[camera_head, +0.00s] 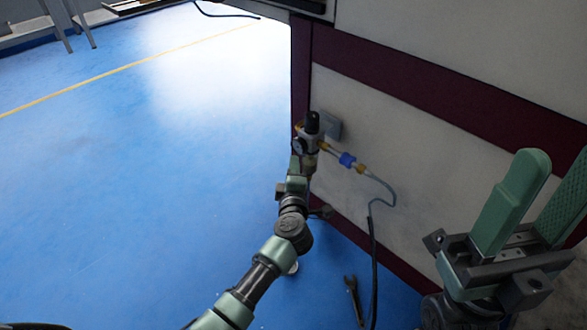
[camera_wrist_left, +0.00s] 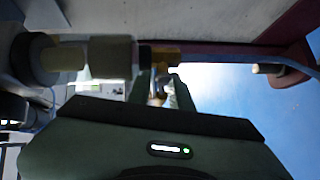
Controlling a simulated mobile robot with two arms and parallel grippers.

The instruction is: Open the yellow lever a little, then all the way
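A small air regulator (camera_head: 311,140) with a black knob and a round gauge is mounted low on the machine's side. A yellow part (camera_head: 299,128), which looks like the lever, shows small at its left edge. In the left wrist view a yellow part (camera_wrist_left: 165,56) lies just past the fingertips. My left gripper (camera_head: 296,164) is at the regulator's lower left, mostly seen from behind. In the left wrist view its fingers (camera_wrist_left: 160,84) have a narrow gap with nothing clearly held; contact with the yellow part cannot be told. My right gripper (camera_head: 553,165) is open and empty.
A blue fitting (camera_head: 347,160) with brass ends leads to a hose (camera_head: 385,190) hanging down the machine's side panel (camera_head: 420,150). A wrench (camera_head: 354,298) lies on the blue floor (camera_head: 130,180). The floor left of the machine is clear.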

